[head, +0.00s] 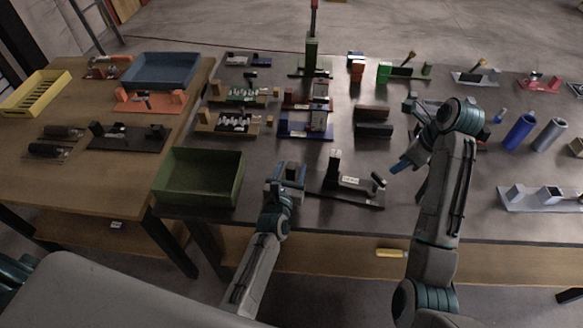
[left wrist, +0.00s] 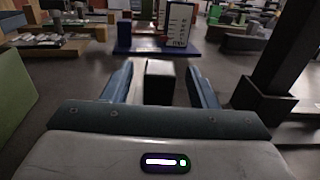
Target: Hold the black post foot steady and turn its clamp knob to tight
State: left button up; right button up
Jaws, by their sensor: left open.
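The black post foot (head: 350,192) stands near the table's front edge in the head view, with an upright black post (head: 334,165) at its left and a dark clamp knob (head: 378,181) at its right end. Its post also shows at the right of the left wrist view (left wrist: 285,50). My left gripper (head: 289,168) is open, left of the post. A dark block (left wrist: 160,82) shows between its fingers; I cannot tell whether it touches them or belongs to the foot. My right gripper (head: 400,164) is above the table, right of and behind the knob; its finger gap is unclear.
A green tray (head: 200,178) is left of my left gripper. A blue-based stand (head: 305,128) and dark blocks (head: 373,129) are behind the foot. Blue and grey cylinders (head: 519,130) and a grey fixture (head: 540,197) are at right. The tabletop around the foot is mostly clear.

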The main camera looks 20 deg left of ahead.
pick_arm(q)
jog(key=shift+w, duration=0.5)
grip_shut()
pick_arm(e)
jog(key=shift+c, duration=0.5)
